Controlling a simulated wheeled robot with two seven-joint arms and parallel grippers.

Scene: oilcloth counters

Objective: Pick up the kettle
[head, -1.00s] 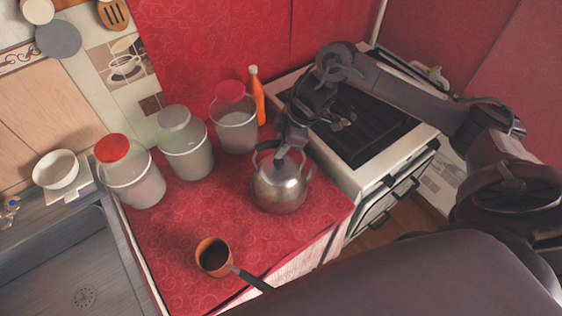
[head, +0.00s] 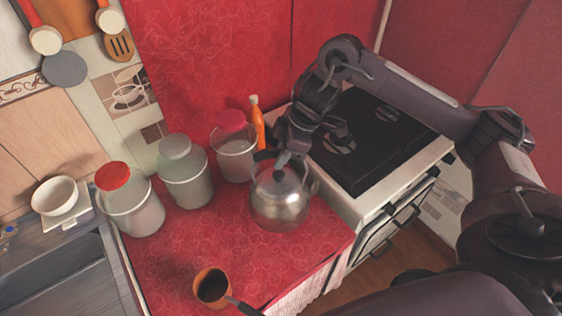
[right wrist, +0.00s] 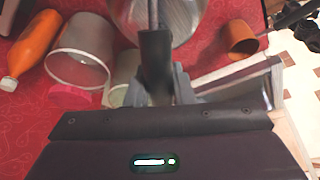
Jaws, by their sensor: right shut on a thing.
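The kettle (head: 281,204) is round, shiny steel with a dark knob and a handle over its top. In the head view it appears held just above the red counter. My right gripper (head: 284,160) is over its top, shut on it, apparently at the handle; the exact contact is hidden. In the right wrist view the kettle (right wrist: 178,18) fills the top middle, partly behind a dark finger of the gripper (right wrist: 156,48). My left gripper is not in view.
Close left of the kettle stand a pink-lidded jar (head: 235,158), a grey-lidded jar (head: 186,180) and a red-lidded jar (head: 135,208). An orange bottle (head: 258,127) stands behind. A copper pot (head: 203,296) is in front. The stove (head: 369,199) is right; the sink (head: 70,290) left.

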